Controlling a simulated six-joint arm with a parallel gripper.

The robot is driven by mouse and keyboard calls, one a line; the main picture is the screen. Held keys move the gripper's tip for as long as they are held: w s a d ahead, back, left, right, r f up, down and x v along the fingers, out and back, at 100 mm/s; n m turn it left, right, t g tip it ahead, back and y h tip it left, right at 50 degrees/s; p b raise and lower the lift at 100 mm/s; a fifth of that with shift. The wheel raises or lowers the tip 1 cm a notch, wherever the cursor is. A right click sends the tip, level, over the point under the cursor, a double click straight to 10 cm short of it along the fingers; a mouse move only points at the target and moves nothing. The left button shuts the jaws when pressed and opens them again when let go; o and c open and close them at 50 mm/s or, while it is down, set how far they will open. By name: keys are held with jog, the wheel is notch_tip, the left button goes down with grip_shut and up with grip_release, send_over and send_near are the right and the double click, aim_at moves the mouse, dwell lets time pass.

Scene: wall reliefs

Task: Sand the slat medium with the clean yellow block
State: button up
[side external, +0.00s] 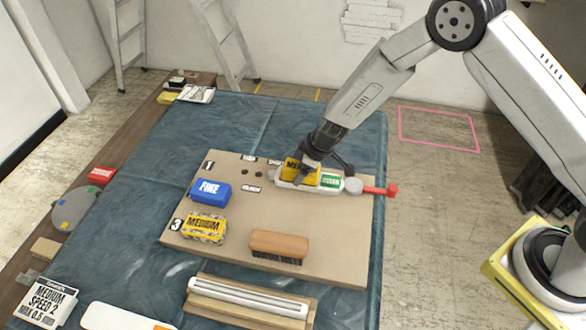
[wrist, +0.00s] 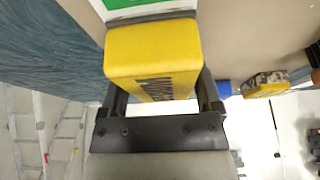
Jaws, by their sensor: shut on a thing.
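My gripper (side external: 304,173) is shut on a clean yellow block (side external: 293,166) at the back right of the tan board. The block is at a white holder with a green label (side external: 330,181); I cannot tell whether it touches it. In the wrist view the yellow block (wrist: 152,48) sits between both fingers, its dark lettering partly visible. A second yellow block marked MEDIUM (side external: 204,228), speckled with grime, lies at the board's front left. A white slat (side external: 248,297) lies in a wooden holder in front of the board.
A blue FINE block (side external: 210,192) and a wooden-backed brush (side external: 279,245) lie on the tan board (side external: 335,255). A red-ended handle (side external: 380,190) juts past its right edge. The blue cloth (side external: 130,230) has free room left.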

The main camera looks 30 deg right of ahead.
aim_at(321, 180)
jog(key=shift+s+d, duration=1.85)
jog(key=shift+w+a+f, duration=0.1)
jog(key=shift+w+a, duration=3.8)
jog(key=shift+a, duration=0.05)
jog(key=shift+w+a+r, duration=0.1)
jog(key=shift+r, duration=0.1)
notch_tip(321, 180, up, 8)
